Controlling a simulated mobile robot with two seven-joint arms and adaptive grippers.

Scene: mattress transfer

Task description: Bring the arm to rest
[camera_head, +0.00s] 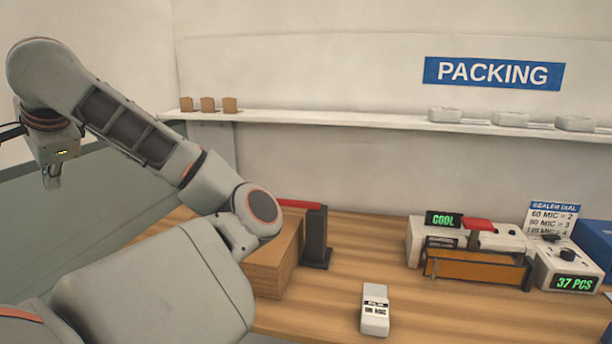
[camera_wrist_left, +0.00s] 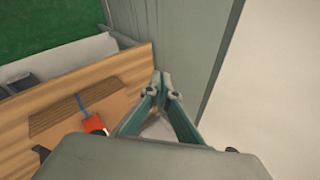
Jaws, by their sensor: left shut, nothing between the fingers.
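My left arm (camera_head: 130,125) comes in from the left in the head view, bent at the elbow and raised above the table. My left gripper (camera_head: 53,178) hangs at the far left, pointing down, clear of the table. In the left wrist view my left gripper (camera_wrist_left: 164,85) has its fingertips together with nothing between them. Below it are the table edge and a grey-green panel (camera_wrist_left: 165,40). My right gripper shows in neither view.
A wooden table (camera_head: 440,318) holds a brown box (camera_head: 272,270), a dark stand (camera_head: 316,240), a small white labelled device (camera_head: 375,310), a sealer (camera_head: 480,268) and a counter reading 37 PCS (camera_head: 568,268). A shelf (camera_head: 340,120) runs along the wall.

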